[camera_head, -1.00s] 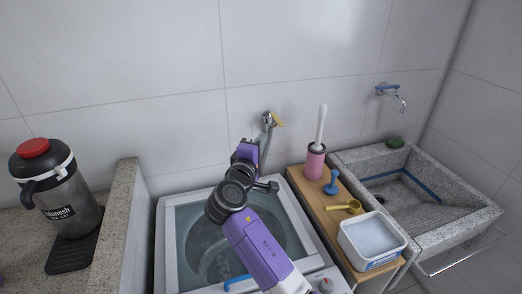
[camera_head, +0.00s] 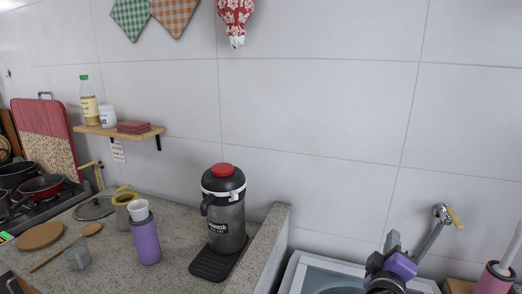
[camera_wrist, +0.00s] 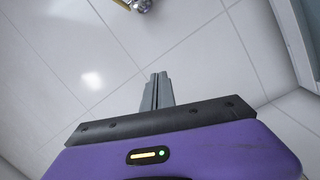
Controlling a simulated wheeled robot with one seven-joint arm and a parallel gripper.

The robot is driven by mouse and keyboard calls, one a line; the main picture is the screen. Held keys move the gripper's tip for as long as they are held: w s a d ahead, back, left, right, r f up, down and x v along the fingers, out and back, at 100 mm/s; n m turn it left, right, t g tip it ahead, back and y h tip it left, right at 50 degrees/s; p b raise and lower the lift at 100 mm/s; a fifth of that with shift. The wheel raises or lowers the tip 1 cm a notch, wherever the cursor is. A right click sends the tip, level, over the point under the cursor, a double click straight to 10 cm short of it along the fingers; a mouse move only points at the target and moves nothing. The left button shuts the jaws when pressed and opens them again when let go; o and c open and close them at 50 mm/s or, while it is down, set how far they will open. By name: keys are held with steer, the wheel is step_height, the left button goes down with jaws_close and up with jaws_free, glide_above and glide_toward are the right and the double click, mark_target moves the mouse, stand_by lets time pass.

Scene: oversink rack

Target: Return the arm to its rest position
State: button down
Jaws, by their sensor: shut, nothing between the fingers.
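My gripper (camera_wrist: 157,92) shows in the wrist view with its two grey fingers together and nothing between them. It points toward the white tiled wall (camera_wrist: 60,60), with no object near the fingertips. In the head view my arm's purple and black end (camera_head: 392,262) is at the lower right, in front of the wall and over the washing machine (camera_head: 312,275). The rest of the arm is out of the frame.
A tap (camera_head: 440,212) is on the wall just right of my arm. A pink brush holder (camera_head: 493,280) stands at the far right.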

steer(key=s+a+f+m+t+y, duration=0.1)
steer(key=s+a+f+y, duration=0.35)
steer(key=s, duration=0.35)
steer(key=s+a+f+m+t+y, duration=0.1)
steer(key=s+a+f+y, duration=0.25)
steer(key=s+a, duration=0.3)
steer(key=s+f+m+g, duration=0.1)
steer(key=s+m, duration=0.1)
steer(key=s, duration=1.4)
steer(key=s+f+m+g+y, duration=0.1)
steer(key=s+f+m+g, duration=0.1)
steer(key=s, duration=1.4)
steer(key=shift+s+a+m, duration=0.3)
steer(key=shift+s+m, duration=0.1)
steer(key=shift+m, duration=0.2)
